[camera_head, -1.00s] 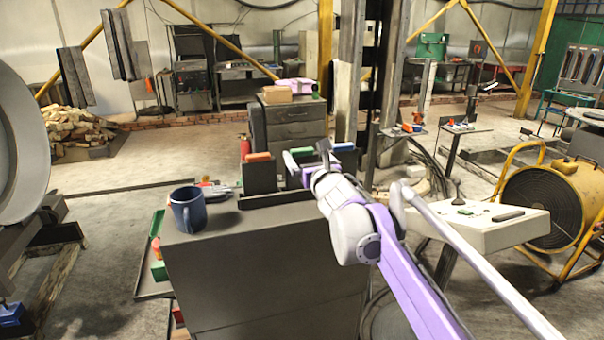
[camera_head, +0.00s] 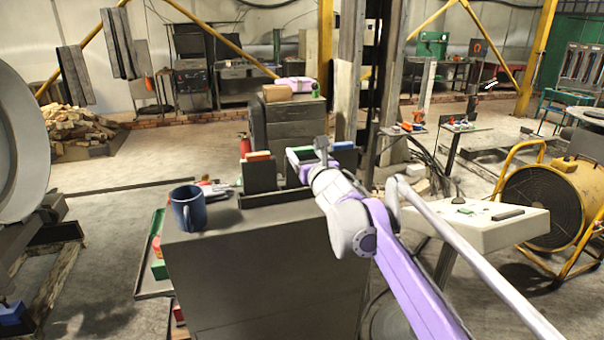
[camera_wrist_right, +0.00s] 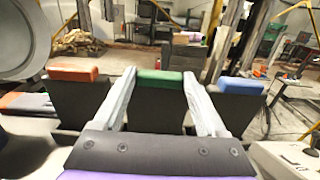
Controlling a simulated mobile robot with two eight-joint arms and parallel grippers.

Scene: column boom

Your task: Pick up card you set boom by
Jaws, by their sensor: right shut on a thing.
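In the right wrist view, my right gripper (camera_wrist_right: 160,84) has one finger on each side of a dark card with a green top edge (camera_wrist_right: 161,97) and is shut on it. In the head view, the right gripper (camera_head: 299,153) is at the rack's far edge, and the card's green edge (camera_head: 304,149) shows only in part. An orange-topped card (camera_wrist_right: 75,100) stands to its left and a blue-topped card (camera_wrist_right: 239,107) to its right. The dark card rack (camera_head: 275,197) sits on the grey cabinet. I cannot tell whether the held card is clear of it. My left gripper is not visible.
A blue mug (camera_head: 188,210) stands at the left of the cabinet top (camera_head: 240,222). A pale sloping console (camera_head: 478,222) stands to the right, with a yellow fan (camera_head: 545,205) beyond it. A dark drawer cabinet (camera_head: 292,123) is behind the rack.

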